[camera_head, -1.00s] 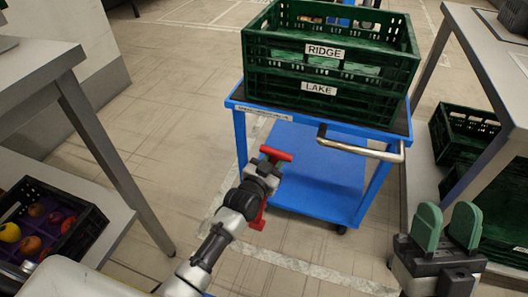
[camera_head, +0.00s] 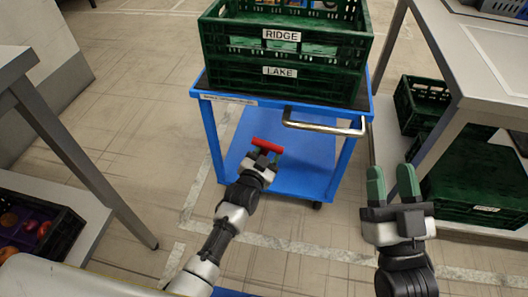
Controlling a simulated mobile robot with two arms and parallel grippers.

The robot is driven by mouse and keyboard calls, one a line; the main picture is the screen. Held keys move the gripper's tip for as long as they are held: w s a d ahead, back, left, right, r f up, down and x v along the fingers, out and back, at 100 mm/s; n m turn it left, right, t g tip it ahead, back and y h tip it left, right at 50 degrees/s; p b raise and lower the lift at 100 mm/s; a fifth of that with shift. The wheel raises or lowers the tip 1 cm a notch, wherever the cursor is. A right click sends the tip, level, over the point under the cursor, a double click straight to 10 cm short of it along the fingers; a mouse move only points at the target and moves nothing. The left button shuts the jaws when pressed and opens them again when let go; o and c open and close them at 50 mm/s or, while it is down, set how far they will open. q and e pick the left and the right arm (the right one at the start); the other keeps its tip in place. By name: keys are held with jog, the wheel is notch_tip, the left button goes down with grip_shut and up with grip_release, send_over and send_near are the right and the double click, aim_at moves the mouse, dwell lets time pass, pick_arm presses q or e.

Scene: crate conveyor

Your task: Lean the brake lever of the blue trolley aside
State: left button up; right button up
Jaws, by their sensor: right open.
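The blue trolley (camera_head: 205,95) stands ahead with two stacked green crates, labelled RIDGE (camera_head: 282,35) and LAKE (camera_head: 280,71). The red crossbar of its brake lever (camera_head: 267,146) shows in front of the lower blue deck (camera_head: 305,160). My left gripper (camera_head: 262,163) is right at the crossbar, on its near side; its fingers are not clear, so I cannot tell whether they grip it. The lever's lower part is hidden behind my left arm. My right gripper (camera_head: 391,187) is open and empty, to the right of the trolley's front.
A metal push handle (camera_head: 322,127) juts from the trolley's near edge. A grey table (camera_head: 475,60) stands at right with green crates (camera_head: 480,185) on its lower shelf. Another table (camera_head: 12,75) stands at left with a black fruit crate (camera_head: 62,230) below. The floor between is clear.

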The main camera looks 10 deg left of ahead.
pick_arm(q)
jog(key=shift+r, duration=0.1)
jog(key=shift+s+a, duration=0.1)
jog(key=shift+s, duration=0.05)
jog(key=p+v, duration=0.3)
jog(key=v, duration=0.7)
jog(key=shift+s+p, duration=0.25)
jog(key=shift+p, duration=0.1)
pick_arm(e)
notch_tip(320, 180, down, 10)
jog(key=d+g+h, duration=0.2)
jog(key=g+h, duration=0.1)
jog(key=g, duration=0.6)
jog(key=shift+s+f+g, duration=0.2)
jog(key=shift+f+g, duration=0.05)
jog(key=shift+g, duration=0.05)
